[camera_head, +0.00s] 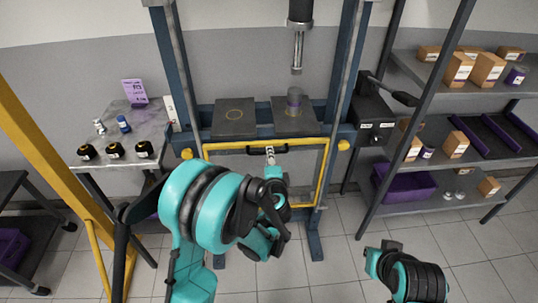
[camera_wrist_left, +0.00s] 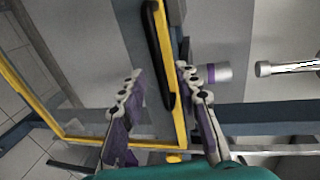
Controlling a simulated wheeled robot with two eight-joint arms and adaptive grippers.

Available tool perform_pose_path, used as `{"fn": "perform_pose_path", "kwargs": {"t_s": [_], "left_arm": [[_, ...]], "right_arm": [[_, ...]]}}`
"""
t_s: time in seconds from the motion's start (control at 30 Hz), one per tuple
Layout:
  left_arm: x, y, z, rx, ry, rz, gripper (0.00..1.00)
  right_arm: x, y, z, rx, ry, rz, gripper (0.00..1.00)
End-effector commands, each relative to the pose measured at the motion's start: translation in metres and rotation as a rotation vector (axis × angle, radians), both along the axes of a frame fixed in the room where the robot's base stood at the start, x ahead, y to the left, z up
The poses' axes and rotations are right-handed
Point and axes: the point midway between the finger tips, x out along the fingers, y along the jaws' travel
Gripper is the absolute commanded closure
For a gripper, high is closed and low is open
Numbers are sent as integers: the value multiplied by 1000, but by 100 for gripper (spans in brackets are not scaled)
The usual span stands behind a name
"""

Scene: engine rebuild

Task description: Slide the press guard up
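The press guard (camera_head: 323,172) is a yellow frame low on the front of the blue press, below the bed plates. Its black handle (camera_head: 256,151) is on the top bar; it also shows in the left wrist view (camera_wrist_left: 158,55). My left gripper (camera_head: 270,155) is at the handle, partly hidden by my arm. In the left wrist view my left gripper (camera_wrist_left: 160,82) is open, with one finger on each side of the handle and yellow bar. I cannot tell whether the fingers touch it.
The press ram (camera_head: 298,45) hangs above a grey cylinder (camera_head: 294,100) on the right bed plate. A side table (camera_head: 115,118) with small parts stands left. Shelves (camera_head: 440,197) with boxes stand right. A yellow post (camera_head: 45,155) rises at the left.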

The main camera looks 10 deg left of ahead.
Motion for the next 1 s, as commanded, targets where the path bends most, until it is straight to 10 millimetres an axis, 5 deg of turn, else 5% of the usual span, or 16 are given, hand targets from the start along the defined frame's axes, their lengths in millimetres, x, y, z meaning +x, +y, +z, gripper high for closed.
{"fn": "perform_pose_path", "kwargs": {"t_s": [0.2, 0.57, 0.7, 1.0], "left_arm": [[27, 8, -7, -2, 0, 1, 68], [33, 10, -7, -2, 0, 0, 68], [33, 10, -7, -2, 0, 0, 100], [33, 10, -7, -2, 0, 0, 100]], "right_arm": [[0, 0, -9, 0, 0, 0, 100], [0, 0, -9, 0, 0, 0, 100], [0, 0, -9, 0, 0, 0, 100], [0, 0, -9, 0, 0, 0, 100]]}}
